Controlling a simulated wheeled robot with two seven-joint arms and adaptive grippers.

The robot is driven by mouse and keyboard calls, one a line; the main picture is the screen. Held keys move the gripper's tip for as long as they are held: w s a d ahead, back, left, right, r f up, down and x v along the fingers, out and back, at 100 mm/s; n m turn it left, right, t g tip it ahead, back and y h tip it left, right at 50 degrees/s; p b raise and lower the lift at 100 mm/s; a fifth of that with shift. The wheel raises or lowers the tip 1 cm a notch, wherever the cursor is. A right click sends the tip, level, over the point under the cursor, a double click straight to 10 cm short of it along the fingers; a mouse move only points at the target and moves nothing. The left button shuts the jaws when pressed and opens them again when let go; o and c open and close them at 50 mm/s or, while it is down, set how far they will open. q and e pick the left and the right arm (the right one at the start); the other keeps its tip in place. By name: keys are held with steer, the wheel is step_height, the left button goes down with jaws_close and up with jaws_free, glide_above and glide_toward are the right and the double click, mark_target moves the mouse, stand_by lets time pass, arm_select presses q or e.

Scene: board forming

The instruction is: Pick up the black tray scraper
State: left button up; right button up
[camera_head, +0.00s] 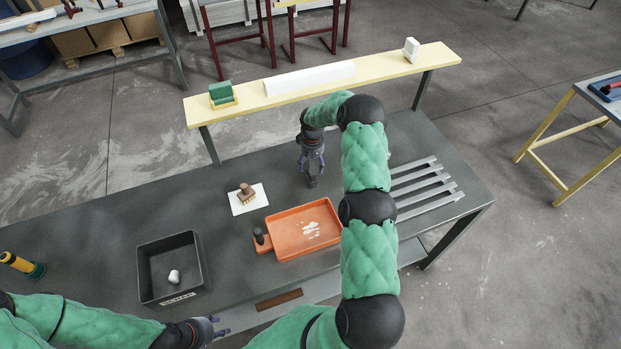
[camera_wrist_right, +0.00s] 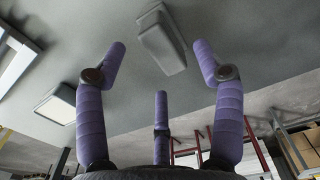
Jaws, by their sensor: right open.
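The black tray scraper (camera_head: 312,182) appears as a small dark block on the grey table, below my right gripper (camera_head: 312,163). In the right wrist view the scraper (camera_wrist_right: 163,42) is a grey-looking block on a flat base, beyond and between the spread purple fingers of my right gripper (camera_wrist_right: 158,75). That gripper is open and empty. A gap shows between the fingers and the scraper in the wrist view. My left gripper (camera_head: 214,327) is at the table's front edge with its fingers apart and nothing in them, far from the scraper.
An orange tray (camera_head: 276,226) with white bits lies in front of my right gripper. A brown brush (camera_head: 246,194) rests on a white sheet (camera_head: 262,199). A black bin (camera_head: 150,262) holds a white lump. Metal slats (camera_head: 415,187) lie right. A yellow shelf (camera_head: 380,66) runs behind.

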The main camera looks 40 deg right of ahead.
mark_target(312, 169)
steer(key=shift+f+p, duration=0.35)
steer(key=shift+f, duration=1.95)
jaws_close()
